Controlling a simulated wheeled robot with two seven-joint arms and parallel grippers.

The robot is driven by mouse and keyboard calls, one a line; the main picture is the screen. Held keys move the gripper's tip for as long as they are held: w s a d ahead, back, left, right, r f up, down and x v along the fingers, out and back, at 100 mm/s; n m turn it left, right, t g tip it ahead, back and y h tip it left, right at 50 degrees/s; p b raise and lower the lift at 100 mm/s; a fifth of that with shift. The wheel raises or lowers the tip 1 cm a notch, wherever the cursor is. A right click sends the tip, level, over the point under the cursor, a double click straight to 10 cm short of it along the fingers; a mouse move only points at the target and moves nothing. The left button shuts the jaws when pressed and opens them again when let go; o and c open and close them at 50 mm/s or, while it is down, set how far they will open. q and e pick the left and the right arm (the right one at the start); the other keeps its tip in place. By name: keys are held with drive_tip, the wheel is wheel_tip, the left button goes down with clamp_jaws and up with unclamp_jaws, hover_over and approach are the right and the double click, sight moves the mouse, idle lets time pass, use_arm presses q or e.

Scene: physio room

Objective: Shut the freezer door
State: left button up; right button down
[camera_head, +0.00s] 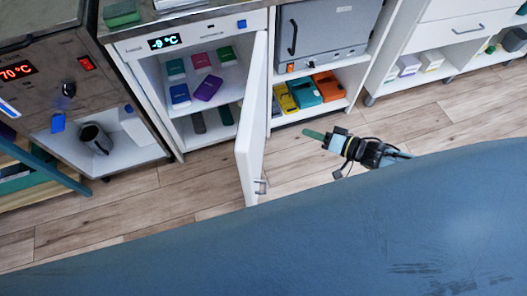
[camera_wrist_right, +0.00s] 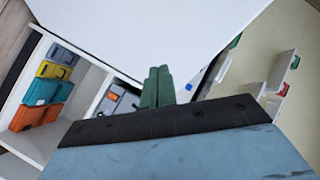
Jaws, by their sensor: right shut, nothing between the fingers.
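The white freezer (camera_head: 205,38) is open, with a display reading about -9 °C. Its door (camera_head: 250,125) stands swung out toward me, with a small metal handle (camera_head: 261,186) near its free end. Coloured packs (camera_head: 207,88) lie on the shelves inside. My right gripper (camera_head: 314,135) is to the right of the door and apart from it, its green fingers pointing left toward the door. In the right wrist view the fingers (camera_wrist_right: 157,87) are together and empty, before a large white panel (camera_wrist_right: 150,30) that looks like the door. My left gripper is not in view.
Right of the freezer, a shelf unit holds a grey box (camera_head: 325,35) and coloured cases (camera_head: 303,92). A heated unit (camera_head: 60,85) with a mug (camera_head: 95,138) is at left. A large blue surface (camera_head: 300,230) fills the foreground. Wooden floor (camera_head: 140,205) lies between.

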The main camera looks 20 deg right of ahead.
drive_tip(key=s+a+r+g+y+b, duration=0.1)
drive_tip(key=a+r+g+y+b, duration=0.1)
drive_tip(key=y+b, duration=0.2)
drive_tip(key=m+g+y+b, duration=0.2)
drive_tip(key=g+y+b, duration=0.1)
drive_tip(key=b, duration=0.3)
approach(252, 138)
drive_tip(key=x, duration=0.6)
drive_tip(key=shift+f+b, duration=0.25)
drive_tip(key=shift+b, duration=0.15)
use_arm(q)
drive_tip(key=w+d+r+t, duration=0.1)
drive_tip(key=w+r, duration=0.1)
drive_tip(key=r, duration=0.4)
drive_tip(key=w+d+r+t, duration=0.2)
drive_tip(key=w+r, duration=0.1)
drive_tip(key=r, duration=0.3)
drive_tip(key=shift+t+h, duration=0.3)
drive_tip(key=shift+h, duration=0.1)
use_arm(e)
drive_tip(key=shift+w+a, duration=0.2)
drive_tip(key=shift+a, duration=0.15)
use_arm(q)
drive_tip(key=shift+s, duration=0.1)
use_arm(e)
drive_tip(key=shift+a+t, duration=0.1)
drive_tip(key=shift+t, duration=0.3)
